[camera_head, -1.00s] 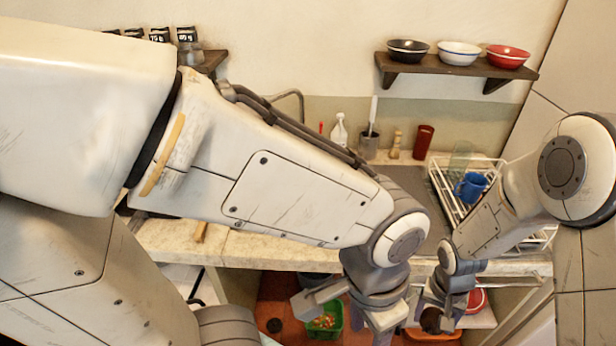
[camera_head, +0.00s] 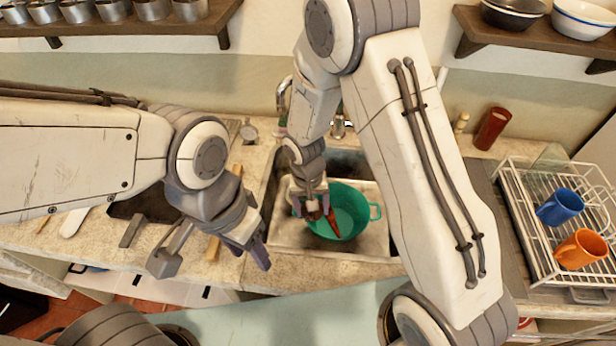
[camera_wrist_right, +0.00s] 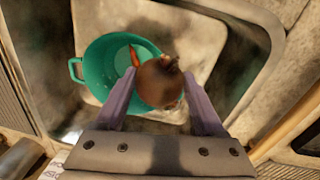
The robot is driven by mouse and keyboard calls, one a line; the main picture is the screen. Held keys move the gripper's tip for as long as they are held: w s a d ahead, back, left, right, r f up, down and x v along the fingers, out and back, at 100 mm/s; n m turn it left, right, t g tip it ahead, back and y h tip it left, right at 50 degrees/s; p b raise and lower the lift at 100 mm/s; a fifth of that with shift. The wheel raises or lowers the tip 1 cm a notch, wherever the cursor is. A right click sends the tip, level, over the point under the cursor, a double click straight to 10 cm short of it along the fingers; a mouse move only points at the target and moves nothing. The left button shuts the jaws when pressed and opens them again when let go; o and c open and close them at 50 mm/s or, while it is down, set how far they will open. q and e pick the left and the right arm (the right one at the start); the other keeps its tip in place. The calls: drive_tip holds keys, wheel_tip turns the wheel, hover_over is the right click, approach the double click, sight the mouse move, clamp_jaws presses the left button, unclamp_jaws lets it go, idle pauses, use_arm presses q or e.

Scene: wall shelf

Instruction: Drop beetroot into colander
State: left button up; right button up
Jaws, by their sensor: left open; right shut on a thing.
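The green colander (camera_head: 347,212) sits in the sink basin with an orange carrot (camera_head: 333,222) inside it. My right gripper (camera_head: 312,207) is shut on the beetroot, over the left part of the colander. In the right wrist view the round brown beetroot (camera_wrist_right: 160,84) is between the two fingers of the right gripper (camera_wrist_right: 163,92), in front of the colander (camera_wrist_right: 98,58) and beside the carrot (camera_wrist_right: 134,56). The beetroot's height above the colander's floor cannot be told. My left gripper (camera_head: 213,258) is open and empty over the counter left of the sink.
The metal sink (camera_head: 285,232) is set in the stone counter. A white dish rack (camera_head: 525,225) with a blue mug (camera_head: 560,207) and an orange mug (camera_head: 581,248) stands at the right. A red cylinder (camera_head: 491,128) is at the back. Wall shelves hold metal cups and bowls.

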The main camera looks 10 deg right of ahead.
drive_tip(key=w+d+f+m+g, duration=0.1)
drive_tip(key=w+d+f+m, duration=0.15)
drive_tip(key=d+m, duration=0.4)
drive_tip(key=w+d+f+m, duration=0.1)
drive_tip(key=w+d+m, duration=0.2)
drive_tip(key=m, duration=0.7)
drive_tip(key=shift+y, duration=0.4)
drive_tip(key=f+b, duration=0.4)
drive_tip(key=f, duration=0.1)
drive_tip(key=shift+s+f+b, duration=0.2)
drive_tip(key=shift+f+b, duration=0.05)
drive_tip(key=shift+b, duration=0.05)
drive_tip(key=o, duration=1.4)
wheel_tip(320, 180, up, 10)
drive_tip(key=b, duration=0.1)
drive_tip(key=shift+w+r, duration=0.25)
drive_tip(key=shift+w, duration=0.15)
